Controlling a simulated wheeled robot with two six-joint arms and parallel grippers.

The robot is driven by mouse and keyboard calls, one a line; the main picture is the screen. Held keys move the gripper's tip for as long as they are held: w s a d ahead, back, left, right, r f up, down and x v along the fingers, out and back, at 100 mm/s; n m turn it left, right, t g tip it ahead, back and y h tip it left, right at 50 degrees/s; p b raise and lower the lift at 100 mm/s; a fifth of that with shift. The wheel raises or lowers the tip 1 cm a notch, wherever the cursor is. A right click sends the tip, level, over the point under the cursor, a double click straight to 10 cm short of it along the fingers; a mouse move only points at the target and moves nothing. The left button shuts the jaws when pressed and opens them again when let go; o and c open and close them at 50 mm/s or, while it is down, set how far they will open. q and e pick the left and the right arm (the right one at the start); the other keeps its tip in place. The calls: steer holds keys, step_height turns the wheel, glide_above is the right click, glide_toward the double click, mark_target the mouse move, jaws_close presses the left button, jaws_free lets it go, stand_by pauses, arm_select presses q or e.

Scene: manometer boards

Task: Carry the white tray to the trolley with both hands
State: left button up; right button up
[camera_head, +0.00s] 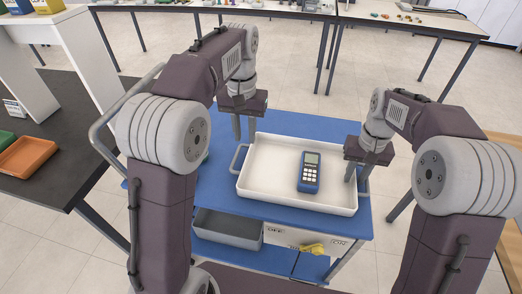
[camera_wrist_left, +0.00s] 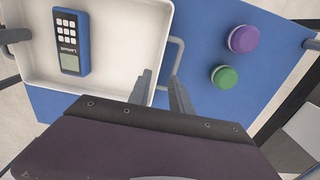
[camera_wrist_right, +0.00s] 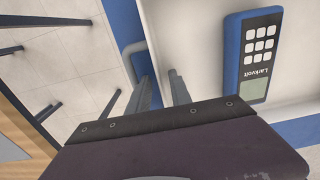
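The white tray (camera_head: 280,192) sits on the blue top of the trolley (camera_head: 290,222), with a blue handheld meter (camera_head: 309,172) lying in it. It has a grey handle at each end. My left gripper (camera_head: 244,128) is open above the tray's left end; in the left wrist view its fingers (camera_wrist_left: 160,92) show beside the left handle (camera_wrist_left: 178,55). My right gripper (camera_head: 356,173) is open at the tray's right end; in the right wrist view its fingers (camera_wrist_right: 161,90) show near the right handle (camera_wrist_right: 133,62). Whether any finger touches a handle is unclear.
A purple-topped jar (camera_wrist_left: 244,39) and a green-topped jar (camera_wrist_left: 225,76) stand on the trolley beside the tray. A grey bin (camera_head: 228,229) is on the lower shelf. A dark table (camera_head: 60,165) with an orange tray (camera_head: 27,157) stands at left. Long tables stand behind, with open floor between.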

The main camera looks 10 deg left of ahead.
arm_select(q)
step_height(320, 180, up, 2)
steer(key=shift+r, duration=0.2)
arm_select(e)
step_height(320, 180, up, 12)
stand_by(0.3)
stand_by(0.3)
